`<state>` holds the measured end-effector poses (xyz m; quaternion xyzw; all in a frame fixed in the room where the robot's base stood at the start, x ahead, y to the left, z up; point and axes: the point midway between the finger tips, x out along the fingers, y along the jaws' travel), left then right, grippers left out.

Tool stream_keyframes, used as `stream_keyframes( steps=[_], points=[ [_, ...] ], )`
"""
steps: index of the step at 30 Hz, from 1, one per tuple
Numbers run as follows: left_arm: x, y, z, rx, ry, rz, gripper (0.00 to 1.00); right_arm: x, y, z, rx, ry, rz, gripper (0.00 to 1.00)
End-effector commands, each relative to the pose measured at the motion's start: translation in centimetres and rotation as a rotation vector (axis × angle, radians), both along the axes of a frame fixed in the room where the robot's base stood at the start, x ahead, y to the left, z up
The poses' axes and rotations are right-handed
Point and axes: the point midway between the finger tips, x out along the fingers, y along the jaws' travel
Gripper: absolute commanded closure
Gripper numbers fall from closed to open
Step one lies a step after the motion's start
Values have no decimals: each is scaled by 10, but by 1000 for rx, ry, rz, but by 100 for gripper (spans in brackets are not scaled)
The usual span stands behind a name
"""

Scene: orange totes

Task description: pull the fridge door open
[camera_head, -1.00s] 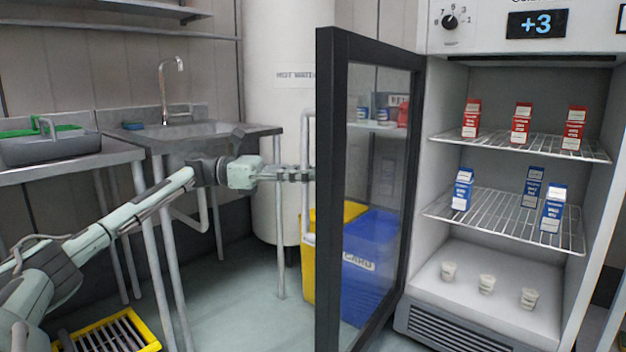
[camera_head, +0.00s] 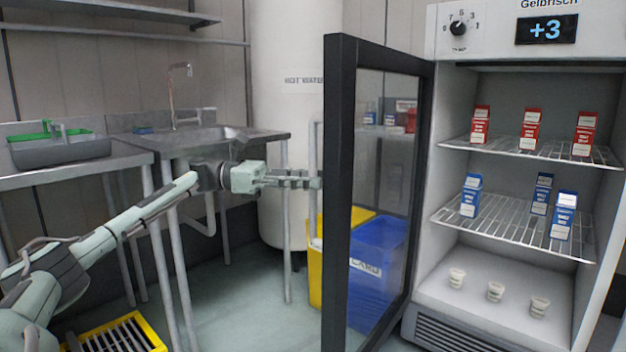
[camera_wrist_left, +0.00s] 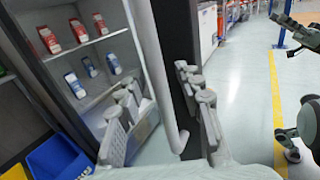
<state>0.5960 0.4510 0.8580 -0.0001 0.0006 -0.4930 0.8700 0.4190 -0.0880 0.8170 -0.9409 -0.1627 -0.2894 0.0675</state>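The fridge door (camera_head: 338,200) has a black frame and a glass pane. It stands wide open, swung out to the left of the fridge (camera_head: 437,250), whose shelves are exposed. The pale vertical door handle (camera_head: 313,145) is on the door's outer side. My left gripper (camera_head: 305,180) reaches it from the left. In the left wrist view, the fingers of my left gripper (camera_wrist_left: 162,115) are spread, with the handle (camera_wrist_left: 166,95) between them and visible gaps beside it. Part of my right arm (camera_wrist_left: 305,135) shows at the right edge there; its finger state is unclear.
Red cartons (camera_head: 530,130), blue cartons (camera_head: 563,215) and small cups (camera_head: 496,291) stand inside the fridge. Yellow and blue bins (camera_head: 372,255) show through the glass. A sink (camera_head: 215,137) and a white water tank (camera_head: 283,110) stand behind my left arm.

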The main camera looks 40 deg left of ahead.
Motion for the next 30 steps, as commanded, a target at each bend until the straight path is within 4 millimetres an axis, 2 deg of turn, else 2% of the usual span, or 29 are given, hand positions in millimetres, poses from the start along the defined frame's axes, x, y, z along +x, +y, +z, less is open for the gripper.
stream_keyframes(
  steps=[9, 15, 21, 30],
  points=[
    [-34, 57, 1, 1, 1, 5, 64, 0, 0, 0, 0, 1, 0, 60],
    [-50, 85, 1, -1, -3, 3, 64, 0, 0, -1, -1, 2, 0, 60],
    [-57, 95, 1, -1, -2, 2, 64, 0, 0, -1, -1, 2, 0, 60],
    [-57, 95, 1, 0, -1, 1, 64, 0, 0, -1, -1, 2, 0, 60]
  ],
)
